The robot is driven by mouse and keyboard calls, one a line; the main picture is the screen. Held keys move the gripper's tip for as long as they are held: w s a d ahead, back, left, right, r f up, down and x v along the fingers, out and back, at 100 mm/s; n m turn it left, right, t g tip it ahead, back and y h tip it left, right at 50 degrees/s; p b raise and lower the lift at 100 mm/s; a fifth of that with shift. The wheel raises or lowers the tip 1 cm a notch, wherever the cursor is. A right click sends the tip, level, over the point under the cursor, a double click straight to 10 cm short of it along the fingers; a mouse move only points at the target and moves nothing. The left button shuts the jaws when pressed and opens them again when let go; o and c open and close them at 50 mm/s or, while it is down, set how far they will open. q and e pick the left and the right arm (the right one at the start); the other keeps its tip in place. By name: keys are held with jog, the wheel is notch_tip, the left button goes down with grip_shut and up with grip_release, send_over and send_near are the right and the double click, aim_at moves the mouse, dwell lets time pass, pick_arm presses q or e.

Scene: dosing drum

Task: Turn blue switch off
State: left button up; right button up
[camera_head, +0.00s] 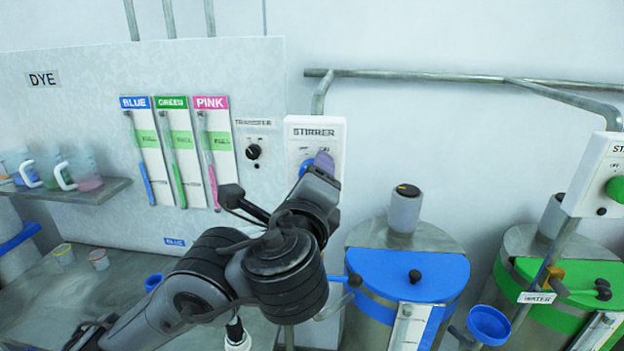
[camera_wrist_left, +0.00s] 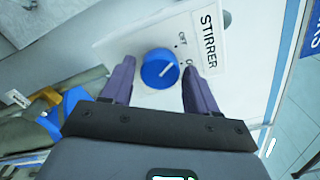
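The blue switch is a round blue knob (camera_wrist_left: 160,69) with a white pointer line, on the white STIRRER box (camera_head: 315,133). In the left wrist view the pointer slants toward the label whose visible start is "O"; the other label reads OFF. In the head view the knob (camera_head: 306,167) is partly hidden by my gripper. My left gripper (camera_wrist_left: 160,82) is open, its purple fingers on either side of the knob with gaps to it. In the head view one purple fingertip (camera_head: 324,162) shows at the box. My right gripper is not in view.
Below the box stands a drum with a blue lid (camera_head: 410,275). A drum with a green lid (camera_head: 575,280) and a second stirrer box with a green knob (camera_head: 616,189) are at the right. A TRANSFER dial (camera_head: 253,152) is just left of the box.

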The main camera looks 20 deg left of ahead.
pick_arm(q)
jog(key=shift+o, duration=0.8)
jog(key=v, duration=1)
jog(key=shift+s+p, duration=0.4)
jog(key=shift+f, duration=0.1)
